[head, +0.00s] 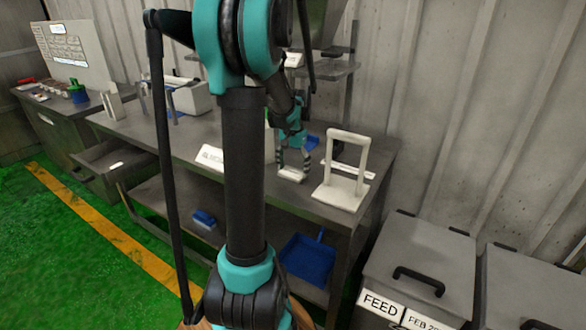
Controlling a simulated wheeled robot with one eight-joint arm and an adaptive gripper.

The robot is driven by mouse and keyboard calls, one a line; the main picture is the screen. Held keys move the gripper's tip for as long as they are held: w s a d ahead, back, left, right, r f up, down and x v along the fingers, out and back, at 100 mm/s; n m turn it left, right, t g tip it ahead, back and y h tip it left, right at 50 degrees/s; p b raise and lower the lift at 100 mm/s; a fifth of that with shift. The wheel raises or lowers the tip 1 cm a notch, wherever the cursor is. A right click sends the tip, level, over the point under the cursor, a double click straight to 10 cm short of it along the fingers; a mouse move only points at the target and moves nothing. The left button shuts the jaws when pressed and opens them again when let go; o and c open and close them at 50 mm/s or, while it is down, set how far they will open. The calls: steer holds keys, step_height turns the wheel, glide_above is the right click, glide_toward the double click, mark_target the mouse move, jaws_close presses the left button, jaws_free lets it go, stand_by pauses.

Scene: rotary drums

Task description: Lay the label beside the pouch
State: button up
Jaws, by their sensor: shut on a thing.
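My gripper (293,163) is at the bench, left of a white upright frame. Its fingers point down and are shut on a small white thing (292,174) at or just above the bench top. I cannot tell whether this is the label. I cannot make out the pouch for sure.
The white frame (347,162) stands on the grey bench (378,155) near its right end. A blue dustpan (309,258) is on the shelf below. Grey bins, one marked FEED (418,262), stand at right. An open drawer (115,165) juts out at left.

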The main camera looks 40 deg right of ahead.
mark_target(293, 171)
steer(key=shift+f, duration=0.1)
steer(key=o, duration=1)
steer(key=shift+o, duration=0.2)
step_height(293, 171, up, 12)
steer(key=w+a+f+n+t, duration=0.1)
steer(key=w+a+f+n, duration=0.15)
steer(key=a, duration=0.55)
steer(key=w+a+f+n, duration=0.1)
steer(key=a+f+n, duration=0.15)
steer(key=a, duration=0.45)
steer(key=w+a+f+n+t, duration=0.1)
steer(key=a+f+n, duration=0.15)
steer(key=a, duration=0.55)
steer(key=s+a+f+n+t, duration=0.1)
steer(key=s+a+f+n, duration=0.2)
steer(key=a, duration=0.6)
steer(key=s+a+f+n+t, duration=0.1)
steer(key=s+a+f+n, duration=0.3)
steer(key=a+f, duration=0.3)
steer(key=shift+s+a, duration=0.75)
steer(key=shift+a, duration=0.25)
